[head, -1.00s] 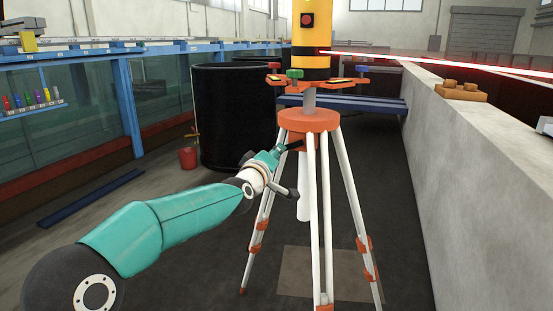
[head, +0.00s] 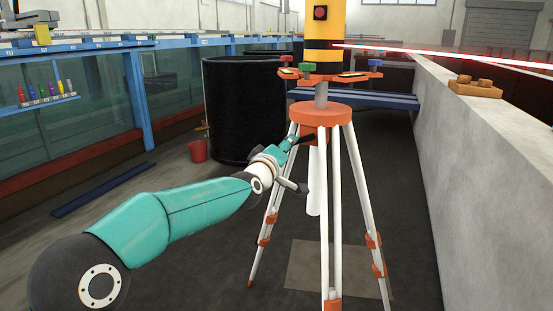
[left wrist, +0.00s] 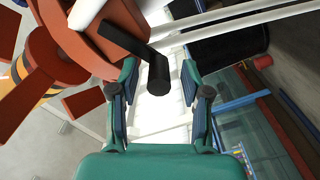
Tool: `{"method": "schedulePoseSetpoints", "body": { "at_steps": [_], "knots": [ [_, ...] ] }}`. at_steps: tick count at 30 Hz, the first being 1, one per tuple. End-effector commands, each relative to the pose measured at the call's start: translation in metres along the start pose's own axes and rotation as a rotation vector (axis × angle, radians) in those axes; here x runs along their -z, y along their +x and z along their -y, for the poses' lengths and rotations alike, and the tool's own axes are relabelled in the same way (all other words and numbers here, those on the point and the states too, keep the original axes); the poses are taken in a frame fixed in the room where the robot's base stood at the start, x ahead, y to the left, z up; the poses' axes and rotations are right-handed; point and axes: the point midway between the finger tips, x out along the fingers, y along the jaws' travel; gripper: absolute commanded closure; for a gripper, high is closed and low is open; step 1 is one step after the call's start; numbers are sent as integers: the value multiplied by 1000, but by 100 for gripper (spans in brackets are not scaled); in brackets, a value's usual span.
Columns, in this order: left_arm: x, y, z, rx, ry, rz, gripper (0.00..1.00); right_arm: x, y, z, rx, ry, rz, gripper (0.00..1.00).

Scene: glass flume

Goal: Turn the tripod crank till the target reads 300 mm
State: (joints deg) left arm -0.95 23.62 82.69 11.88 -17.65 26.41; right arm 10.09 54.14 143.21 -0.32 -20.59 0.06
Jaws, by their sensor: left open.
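The orange tripod head (head: 320,113) sits on white legs with orange clamps, and a yellow and black cylinder (head: 324,40) with a red button stands above it. A black crank (head: 303,139) shows small at the left side of the head. In the left wrist view the bent black crank (left wrist: 158,76) reaches from the orange head between my two fingers. My left gripper (head: 290,145) is open around the crank's end, with a gap on both sides; it also shows in the left wrist view (left wrist: 160,68). No target reading is visible. My right gripper is not in view.
A black drum (head: 243,110) and a red bucket (head: 197,151) stand behind and left of the tripod. A concrete wall (head: 480,180) runs along the right. A red beam (head: 440,54) extends right from the cylinder. A glass flume (head: 80,110) lines the left.

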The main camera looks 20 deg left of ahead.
Motion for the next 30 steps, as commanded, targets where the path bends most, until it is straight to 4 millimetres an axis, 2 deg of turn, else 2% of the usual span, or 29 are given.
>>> {"method": "schedulePoseSetpoints", "body": {
  "at_steps": [5, 12, 18, 24, 30],
  "knots": [
    [0, -23, 0, -1, 0, 0, 53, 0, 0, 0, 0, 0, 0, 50],
    [0, -69, 0, -2, 0, -1, 53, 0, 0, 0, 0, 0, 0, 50],
    [0, -100, 0, -2, -1, -1, 53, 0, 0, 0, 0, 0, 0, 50],
    [-1, -112, 0, -1, -1, 0, 53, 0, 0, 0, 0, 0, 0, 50],
    [-1, -112, 0, -1, -1, 0, 53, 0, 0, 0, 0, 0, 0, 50]
  ]
}}
